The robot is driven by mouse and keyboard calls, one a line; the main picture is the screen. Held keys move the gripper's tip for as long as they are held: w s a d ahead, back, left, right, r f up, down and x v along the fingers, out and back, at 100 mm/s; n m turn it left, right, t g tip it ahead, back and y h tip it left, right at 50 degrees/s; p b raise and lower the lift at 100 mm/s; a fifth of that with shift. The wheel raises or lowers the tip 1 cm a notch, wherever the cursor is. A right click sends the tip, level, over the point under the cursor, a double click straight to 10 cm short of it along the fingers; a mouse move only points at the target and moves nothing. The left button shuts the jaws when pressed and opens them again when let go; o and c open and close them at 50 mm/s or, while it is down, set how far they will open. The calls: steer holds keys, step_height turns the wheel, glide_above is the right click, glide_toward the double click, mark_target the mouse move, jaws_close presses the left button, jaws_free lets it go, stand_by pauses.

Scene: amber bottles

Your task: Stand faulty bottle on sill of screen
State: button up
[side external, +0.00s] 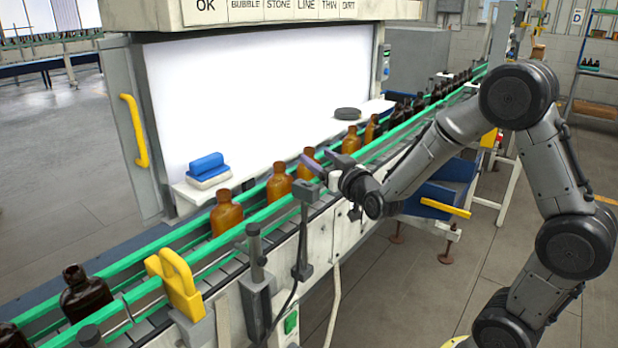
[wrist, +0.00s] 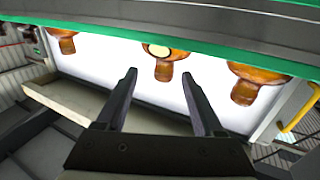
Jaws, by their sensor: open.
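Amber bottles stand upright in a row on the conveyor, among them a front one (side external: 226,214), a second (side external: 279,183) and one behind my gripper (side external: 316,168). In the wrist view, which looks upside down, the middle bottle (wrist: 163,71) shows a pale oval patch; bottles on either side (wrist: 243,90) show none. My gripper (wrist: 158,75) is open and empty, its fingers pointing toward that middle bottle, with one fingertip to each side of its neck. The lit white screen (side external: 250,90) stands behind the row. Its white sill (side external: 181,191) is partly hidden by bottles.
A blue-and-white block (side external: 207,168) sits on the sill's left end, a dark disc (side external: 347,113) farther right. Green guide rails (side external: 130,262) line the conveyor. A yellow bracket (side external: 178,283) and sensor posts (side external: 305,230) stand at the near side. Darker bottles (side external: 86,292) stand at the left.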

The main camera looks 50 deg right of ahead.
mark_target(312, 155)
steer(key=x, duration=0.4)
steer(key=shift+w+a, duration=0.2)
jaws_close()
stand_by(1.2)
